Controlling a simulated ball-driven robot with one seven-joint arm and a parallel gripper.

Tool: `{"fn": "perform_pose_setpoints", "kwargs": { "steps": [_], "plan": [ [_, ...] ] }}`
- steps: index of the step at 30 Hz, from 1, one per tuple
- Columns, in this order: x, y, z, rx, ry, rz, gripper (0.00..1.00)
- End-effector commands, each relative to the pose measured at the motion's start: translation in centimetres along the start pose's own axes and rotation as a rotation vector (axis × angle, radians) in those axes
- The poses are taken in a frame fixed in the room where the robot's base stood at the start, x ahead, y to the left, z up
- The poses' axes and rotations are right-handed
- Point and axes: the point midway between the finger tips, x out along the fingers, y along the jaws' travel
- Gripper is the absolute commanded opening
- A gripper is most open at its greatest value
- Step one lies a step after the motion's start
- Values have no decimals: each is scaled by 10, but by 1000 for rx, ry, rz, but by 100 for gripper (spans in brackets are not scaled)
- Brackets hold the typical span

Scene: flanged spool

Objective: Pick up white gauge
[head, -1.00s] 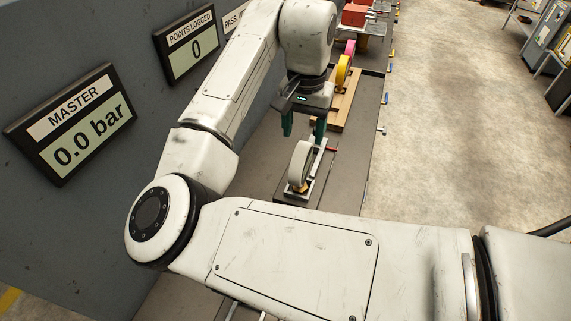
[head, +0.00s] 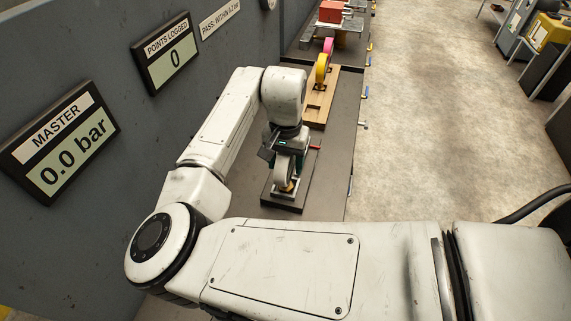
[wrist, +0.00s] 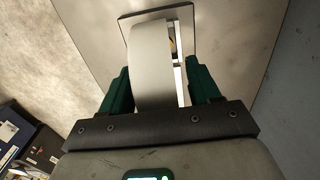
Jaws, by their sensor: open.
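In the wrist view the gauge's broad pale rim (wrist: 152,65) lies between the two green fingers of my gripper (wrist: 160,88). The fingers are apart on either side of the rim. A gap shows by the right finger; I cannot tell whether the left one touches.
A yellow gauge (head: 322,68) and a pink gauge (head: 328,46) stand farther back, by a wooden stand (head: 319,100). A red box (head: 331,12) is behind them. A wall with the master display (head: 62,140) runs along the left. Open floor lies to the right.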

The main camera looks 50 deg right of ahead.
Motion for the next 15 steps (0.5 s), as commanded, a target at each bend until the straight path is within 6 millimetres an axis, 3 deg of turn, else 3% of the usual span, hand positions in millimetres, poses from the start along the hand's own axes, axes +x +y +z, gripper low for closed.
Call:
{"fn": "perform_pose_setpoints", "kwargs": {
  "steps": [6,15],
  "plan": [
    [0,0,0,0,0,0,60],
    [0,0,0,0,0,0,31]
  ]
}}
